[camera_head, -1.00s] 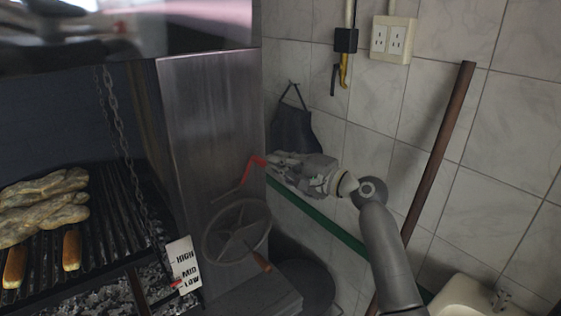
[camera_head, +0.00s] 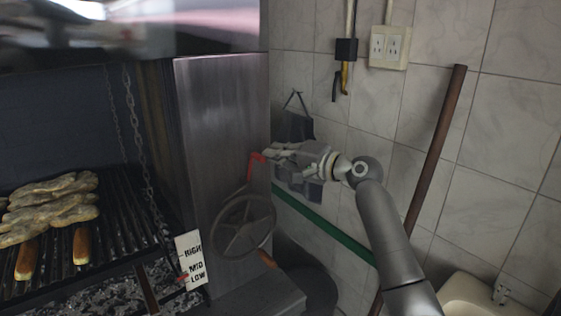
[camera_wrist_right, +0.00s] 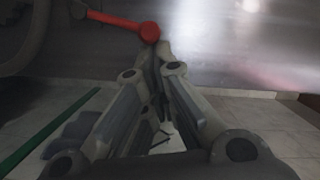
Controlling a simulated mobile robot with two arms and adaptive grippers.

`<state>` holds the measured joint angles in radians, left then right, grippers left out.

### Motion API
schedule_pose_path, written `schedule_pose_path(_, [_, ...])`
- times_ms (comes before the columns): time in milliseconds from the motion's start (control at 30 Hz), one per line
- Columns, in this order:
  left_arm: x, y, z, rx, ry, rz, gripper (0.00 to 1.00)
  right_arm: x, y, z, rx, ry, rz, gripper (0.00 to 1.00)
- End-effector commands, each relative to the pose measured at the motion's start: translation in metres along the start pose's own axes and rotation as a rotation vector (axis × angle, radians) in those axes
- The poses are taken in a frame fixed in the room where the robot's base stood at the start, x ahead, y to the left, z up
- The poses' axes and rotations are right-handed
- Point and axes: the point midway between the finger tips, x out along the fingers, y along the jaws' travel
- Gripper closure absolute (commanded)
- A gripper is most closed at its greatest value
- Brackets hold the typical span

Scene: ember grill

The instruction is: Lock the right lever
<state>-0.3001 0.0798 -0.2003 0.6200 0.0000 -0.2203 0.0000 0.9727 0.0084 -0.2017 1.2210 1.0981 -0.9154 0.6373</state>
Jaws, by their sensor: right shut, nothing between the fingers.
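The red lever (camera_head: 256,162) is on the side of the steel grill cabinet, just above the handwheel (camera_head: 243,226). Its red part stands steeply, with the top end bent toward the right. In the right wrist view, the red bar (camera_wrist_right: 115,20) ends in a round red knob at the top. My right gripper (camera_head: 270,154) comes from the right, shut and empty. Its fingertips (camera_wrist_right: 160,50) are at the knob, just below it in the wrist view; I cannot tell whether they touch. My left gripper is not in view.
The grill grate (camera_head: 125,215) with food lies at left, beside a HIGH/MID/LOW sign (camera_head: 191,262). A tiled wall (camera_head: 480,130) with an outlet (camera_head: 388,46), a leaning brown pole (camera_head: 436,150) and a green bar (camera_head: 325,226) is behind my arm. A sink (camera_head: 470,295) is at lower right.

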Motion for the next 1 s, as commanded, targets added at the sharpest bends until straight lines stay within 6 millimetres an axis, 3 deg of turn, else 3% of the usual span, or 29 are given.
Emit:
schedule_pose_path(200, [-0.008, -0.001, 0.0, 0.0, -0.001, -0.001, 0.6, 0.005, -0.017, 0.014, -0.192, -0.001, 0.052, 1.0])
schedule_pose_path(500, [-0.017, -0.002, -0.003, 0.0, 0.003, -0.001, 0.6, 0.01, -0.027, 0.033, -0.412, 0.0, 0.114, 1.0])
schedule_pose_path(1000, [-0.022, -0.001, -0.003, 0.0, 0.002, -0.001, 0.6, 0.013, -0.03, 0.044, -0.565, 0.0, 0.158, 1.0])
